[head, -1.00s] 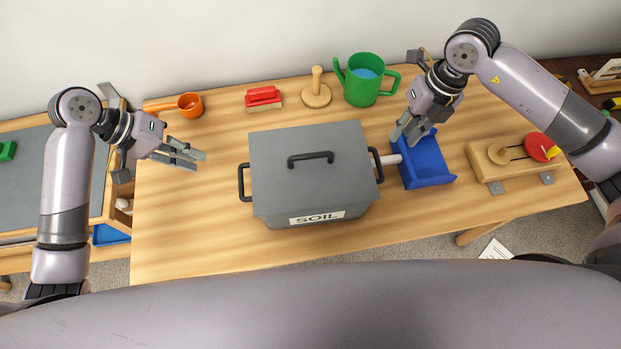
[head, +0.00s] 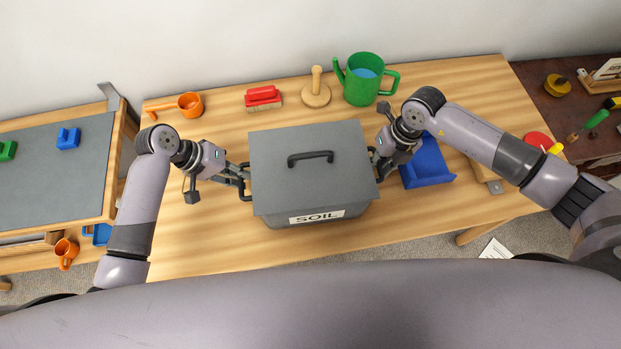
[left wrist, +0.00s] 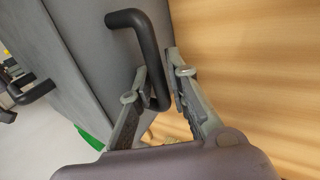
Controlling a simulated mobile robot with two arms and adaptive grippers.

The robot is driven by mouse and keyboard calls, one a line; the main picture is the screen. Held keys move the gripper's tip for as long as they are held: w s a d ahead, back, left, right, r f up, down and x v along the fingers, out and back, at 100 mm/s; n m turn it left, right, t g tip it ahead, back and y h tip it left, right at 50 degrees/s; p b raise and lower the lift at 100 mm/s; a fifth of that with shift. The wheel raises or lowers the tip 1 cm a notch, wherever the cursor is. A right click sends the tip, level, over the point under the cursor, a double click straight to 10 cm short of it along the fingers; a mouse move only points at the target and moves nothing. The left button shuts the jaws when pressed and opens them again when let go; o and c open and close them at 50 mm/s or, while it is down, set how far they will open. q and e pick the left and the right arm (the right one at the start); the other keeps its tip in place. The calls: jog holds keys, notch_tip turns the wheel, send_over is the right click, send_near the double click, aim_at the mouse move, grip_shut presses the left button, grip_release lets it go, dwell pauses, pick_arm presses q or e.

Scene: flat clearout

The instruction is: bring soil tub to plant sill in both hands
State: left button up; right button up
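The soil tub (head: 310,165) is a grey lidded box with a SOIL label, standing on the wooden table with a dark handle at each side. My left gripper (head: 243,176) is at its left side handle. In the left wrist view that dark handle (left wrist: 155,60) passes between the fingers of my left gripper (left wrist: 158,70), which sit close on both sides of it. My right gripper (head: 378,162) is at the right side handle, its fingertips partly hidden, so its grip is unclear. I cannot make out a plant sill.
Behind the tub stand an orange pot (head: 189,105), a red brush (head: 263,98), a wooden press (head: 316,93) and a green watering can (head: 363,82). A blue dustpan (head: 427,163) lies close to the right. The front table strip (head: 200,255) is clear.

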pick_arm(q)
jog(key=shift+c, duration=0.2)
pick_arm(e)
jog(key=shift+c, duration=0.2)
pick_arm(q)
grip_shut()
pick_arm(e)
grip_shut()
